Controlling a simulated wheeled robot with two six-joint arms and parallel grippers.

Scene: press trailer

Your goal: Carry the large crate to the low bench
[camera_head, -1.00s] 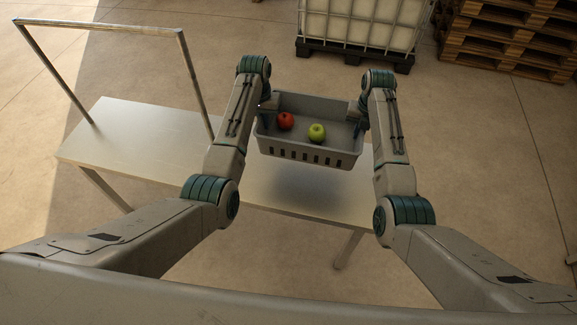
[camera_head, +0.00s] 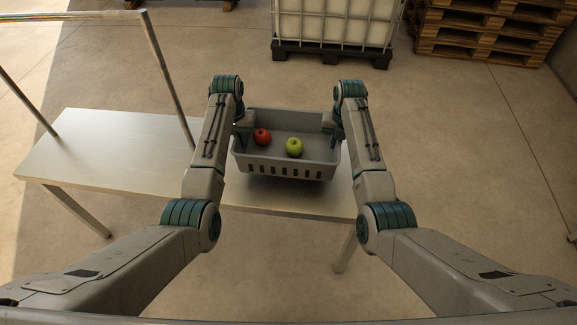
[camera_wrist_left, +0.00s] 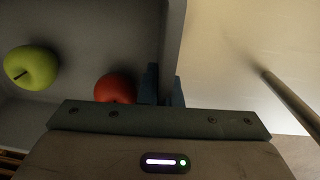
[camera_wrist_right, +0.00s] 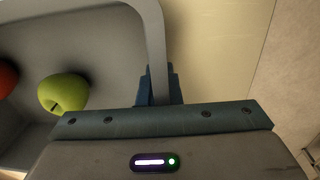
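The large grey crate (camera_head: 290,168) is over the right part of the low bench (camera_head: 110,140), upright and level. A red apple (camera_head: 262,137) and a green apple (camera_head: 294,147) lie in it. My left gripper (camera_head: 242,122) is shut on the crate's left wall; the left wrist view shows its blue fingers (camera_wrist_left: 164,88) on both sides of the wall. My right gripper (camera_head: 331,121) is shut on the right wall, with its fingers (camera_wrist_right: 159,88) also straddling it. A dark shadow lies close under the crate; I cannot tell whether it touches the bench top.
The bench top between frame and crate is clear. A white tank on a black pallet (camera_head: 330,50) and stacked wooden pallets (camera_head: 490,30) stand behind on the concrete floor.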

